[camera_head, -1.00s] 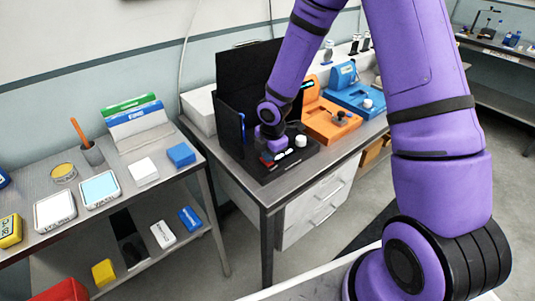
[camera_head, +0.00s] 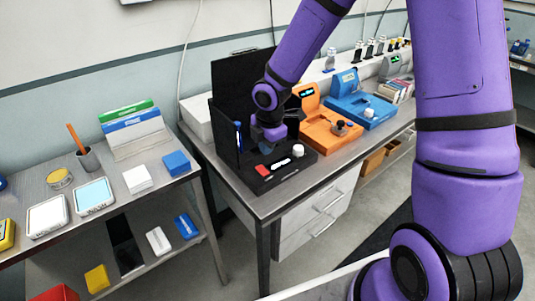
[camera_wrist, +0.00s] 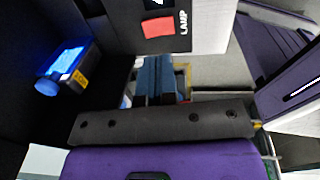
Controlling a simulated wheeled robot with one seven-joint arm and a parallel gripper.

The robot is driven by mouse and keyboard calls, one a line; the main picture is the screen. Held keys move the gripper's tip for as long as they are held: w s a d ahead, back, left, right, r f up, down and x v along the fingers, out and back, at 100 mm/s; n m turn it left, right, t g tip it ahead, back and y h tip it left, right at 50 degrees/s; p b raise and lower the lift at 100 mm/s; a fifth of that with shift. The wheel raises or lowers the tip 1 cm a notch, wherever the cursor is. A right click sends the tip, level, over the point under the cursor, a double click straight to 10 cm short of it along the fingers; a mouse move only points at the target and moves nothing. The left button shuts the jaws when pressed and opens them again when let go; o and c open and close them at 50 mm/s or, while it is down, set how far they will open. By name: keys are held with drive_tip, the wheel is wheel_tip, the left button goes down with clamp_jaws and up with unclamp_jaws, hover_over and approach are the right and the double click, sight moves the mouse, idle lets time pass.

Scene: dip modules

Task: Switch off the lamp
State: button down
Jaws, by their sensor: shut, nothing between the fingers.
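The black lamp station (camera_head: 290,178) stands on the metal bench with its tall black panels behind it. A red rocker switch (camera_head: 262,170) sits on its front deck, beside a white-marked slot and a white knob (camera_head: 298,151). The wrist view shows the red switch (camera_wrist: 158,27) next to the label "LAMP". A small vial-like holder (camera_wrist: 65,65) glows blue inside the dark enclosure. My gripper (camera_wrist: 155,78) is shut and empty. In the head view it is inside the enclosure, above and behind the switch, apart from it, with its fingertips hard to make out.
An orange device (camera_head: 325,125) and a blue device (camera_head: 362,106) stand to the right on the same bench. A side table (camera_head: 115,190) at left holds trays, boxes and a pencil cup. The black panels close off the back and left of the station.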

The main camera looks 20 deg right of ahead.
wheel_tip(320, 180, up, 6)
drive_tip(key=shift+s+r, duration=0.2)
drive_tip(key=shift+s, duration=0.15)
drive_tip(key=shift+w+d, duration=0.1)
drive_tip(key=shift+d, duration=0.05)
